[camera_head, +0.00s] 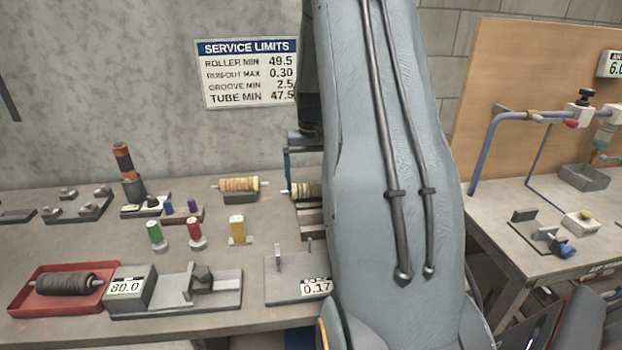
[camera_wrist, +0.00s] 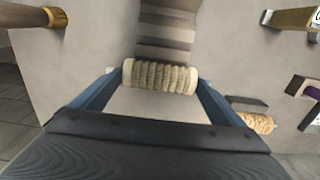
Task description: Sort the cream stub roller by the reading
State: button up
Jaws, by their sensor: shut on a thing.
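The cream stub roller (camera_wrist: 160,77), pale and grooved, lies crosswise between the two blue fingers of my gripper (camera_wrist: 157,79) in the wrist view. My gripper is shut on it. In the head view the roller (camera_head: 307,190) shows only in part, because my arm hides its right side. It is at or just above a slatted grey rack (camera_head: 310,217); I cannot tell whether it touches. A gauge plate with two pins (camera_head: 285,268) reads 0.17. A sign (camera_head: 248,73) lists roller min 49.5, run-out max 0.30, groove min 2.5 and tube min 47.5.
A tan roller (camera_head: 240,184) rests on a stand left of my gripper. A red tray (camera_head: 20,300) with a dark roller and a grey block reading 80.0 (camera_head: 130,285) are front left. Green (camera_head: 154,232), red (camera_head: 194,229) and yellow (camera_head: 237,228) pieces stand mid-bench.

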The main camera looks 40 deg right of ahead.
jog(key=shift+f, duration=0.85)
dwell(0.7)
jog(key=o, duration=1.1)
notch_tip(320, 180, up, 8)
jog(key=shift+f+b, duration=0.1)
jog(key=shift+b, duration=1.1)
notch_tip(320, 180, up, 7)
jog(key=p, duration=0.5)
jog(key=shift+p, duration=0.3)
